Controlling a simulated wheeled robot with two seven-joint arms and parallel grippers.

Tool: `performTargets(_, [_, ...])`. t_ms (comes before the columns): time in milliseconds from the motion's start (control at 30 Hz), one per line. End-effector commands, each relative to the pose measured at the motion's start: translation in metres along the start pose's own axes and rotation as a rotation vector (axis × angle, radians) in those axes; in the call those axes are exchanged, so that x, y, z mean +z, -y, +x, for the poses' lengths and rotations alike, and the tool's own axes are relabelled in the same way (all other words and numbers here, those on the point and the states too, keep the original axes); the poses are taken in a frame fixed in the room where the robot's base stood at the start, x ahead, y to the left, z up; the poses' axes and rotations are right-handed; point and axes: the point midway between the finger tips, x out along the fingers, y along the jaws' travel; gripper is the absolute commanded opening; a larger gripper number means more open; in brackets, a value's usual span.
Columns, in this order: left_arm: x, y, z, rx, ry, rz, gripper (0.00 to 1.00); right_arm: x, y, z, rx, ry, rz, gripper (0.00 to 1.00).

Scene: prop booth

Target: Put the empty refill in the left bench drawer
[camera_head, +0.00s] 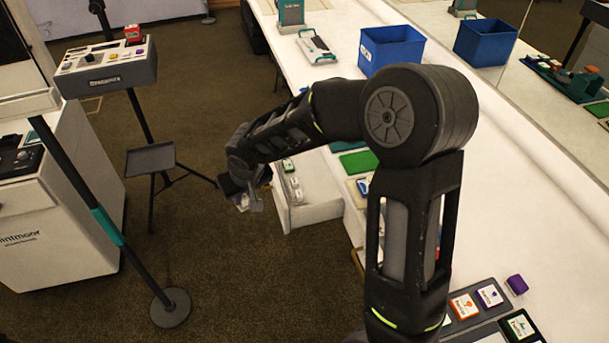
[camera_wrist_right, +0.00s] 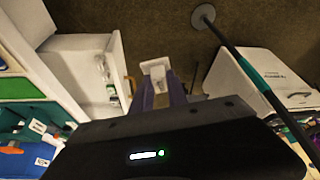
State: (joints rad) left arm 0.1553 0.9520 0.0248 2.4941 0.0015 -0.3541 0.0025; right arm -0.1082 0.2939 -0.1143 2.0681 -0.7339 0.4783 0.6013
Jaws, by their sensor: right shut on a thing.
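My right gripper (camera_head: 246,194) is shut on a small white piece, which looks like the empty refill (camera_wrist_right: 155,66). In the right wrist view the piece sticks out beyond the fingers (camera_wrist_right: 160,94). The open bench drawer (camera_head: 313,213) is just right of the gripper in the head view, and the gripper is outside it, over the floor. The drawer also shows at left in the right wrist view (camera_wrist_right: 72,72). My left gripper is not in view.
The long white bench (camera_head: 343,50) carries a blue bin (camera_head: 390,48), a green pad (camera_head: 358,162) and a tray of labelled blocks (camera_head: 463,307). At left are a grey button box (camera_head: 106,70), a small stand (camera_head: 150,158) and a pole base (camera_head: 171,308). Carpet between is clear.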

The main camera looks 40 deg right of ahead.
Motion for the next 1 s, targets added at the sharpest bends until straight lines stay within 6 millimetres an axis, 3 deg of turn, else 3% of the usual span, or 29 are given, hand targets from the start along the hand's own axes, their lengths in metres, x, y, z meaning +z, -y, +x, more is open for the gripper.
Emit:
performTargets(167, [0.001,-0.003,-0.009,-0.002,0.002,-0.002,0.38,-0.003,-0.048,0.035,0.039,0.003,0.076,0.00])
performTargets(300, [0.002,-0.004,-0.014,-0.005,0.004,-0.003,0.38,-0.004,-0.107,0.064,0.073,0.003,0.161,0.00])
performTargets(500, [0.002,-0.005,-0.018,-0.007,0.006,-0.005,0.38,-0.002,-0.178,0.086,0.103,0.000,0.241,0.00])
performTargets(667, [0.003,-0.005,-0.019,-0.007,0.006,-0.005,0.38,-0.001,-0.198,0.090,0.108,0.000,0.257,0.00])
performTargets(1000, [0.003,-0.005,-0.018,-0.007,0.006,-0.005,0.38,-0.001,-0.198,0.091,0.107,0.000,0.258,0.00])
